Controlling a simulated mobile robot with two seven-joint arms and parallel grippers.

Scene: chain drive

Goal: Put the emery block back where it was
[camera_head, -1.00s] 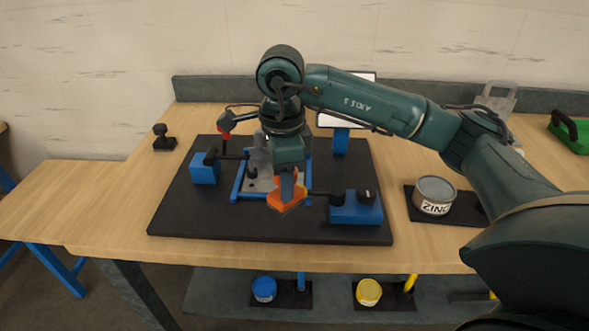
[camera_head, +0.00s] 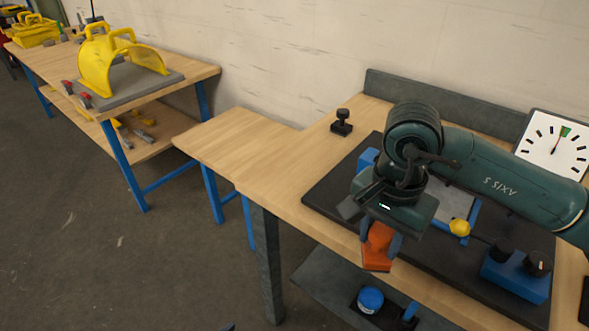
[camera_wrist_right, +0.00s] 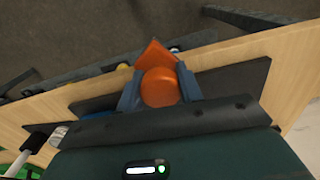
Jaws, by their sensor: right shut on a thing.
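My right gripper (camera_head: 380,238) is shut on an orange block (camera_head: 377,258) with a pointed end; it looks like the emery block, though no label shows. It hangs over the front edge of the table and the black mat (camera_head: 325,188). In the right wrist view, the orange block (camera_wrist_right: 150,54) with its rounded orange knob sits between the two fingers of the gripper (camera_wrist_right: 160,88). My arm hides much of the blue-framed fixture (camera_head: 470,215) on the mat. My left gripper is not in view.
A black knobbed tool (camera_head: 342,122) stands on the table's back left. A blue block with black knobs (camera_head: 517,272) is at right, a dial board (camera_head: 556,145) behind. A lower shelf holds a blue can (camera_head: 370,299). The wooden side table (camera_head: 235,145) is clear. A yellow guard (camera_head: 105,62) stands farther left.

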